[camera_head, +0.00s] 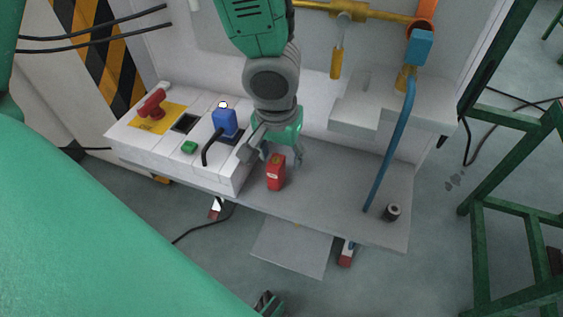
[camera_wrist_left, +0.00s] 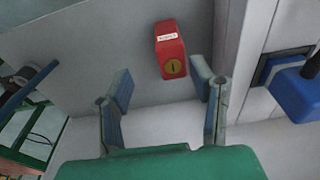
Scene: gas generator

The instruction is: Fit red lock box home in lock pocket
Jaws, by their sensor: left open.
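The red lock box (camera_head: 275,174) stands on the grey shelf, just right of the white control box. It has a white label and a round yellow keyed part on top. My left gripper (camera_head: 273,151) is open and empty, close above and behind the lock box. In the left wrist view, the lock box (camera_wrist_left: 169,44) lies just beyond the open fingertips (camera_wrist_left: 164,84), apart from both. A dark square recess (camera_head: 186,123) in the control box top may be the lock pocket; I cannot be sure.
A blue hose (camera_head: 392,150) and a small dark cylinder (camera_head: 393,212) are at right. The shelf's middle (camera_head: 330,195) is clear.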

